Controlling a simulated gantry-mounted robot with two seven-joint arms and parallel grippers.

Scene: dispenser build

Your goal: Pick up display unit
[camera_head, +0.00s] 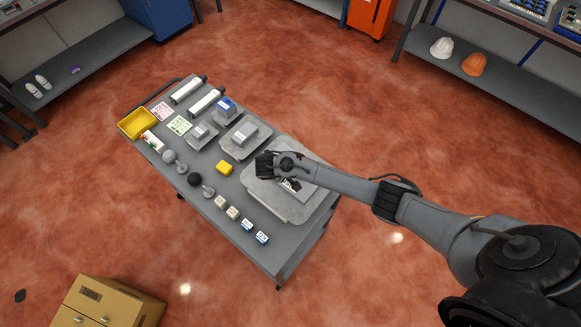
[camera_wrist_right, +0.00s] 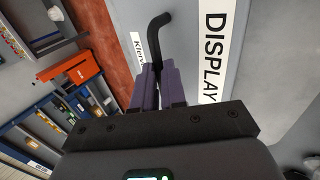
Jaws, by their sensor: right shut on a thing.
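The display unit (camera_head: 302,195) is a grey block at the right end of the cart, partly covered by my right arm. In the right wrist view its grey face (camera_wrist_right: 230,110) shows a white label reading DISPLAY and part of a second label. A black curved handle (camera_wrist_right: 153,32) stands out from it. My right gripper (camera_head: 270,167) is over the unit. Its purple fingers (camera_wrist_right: 153,80) are close together at the handle's lower end, shut on it. I cannot tell whether the unit is clear of its tray. My left gripper is not in view.
A grey tray (camera_head: 262,195) lies under the unit on the cart (camera_head: 272,253). Open floor surrounds the cart.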

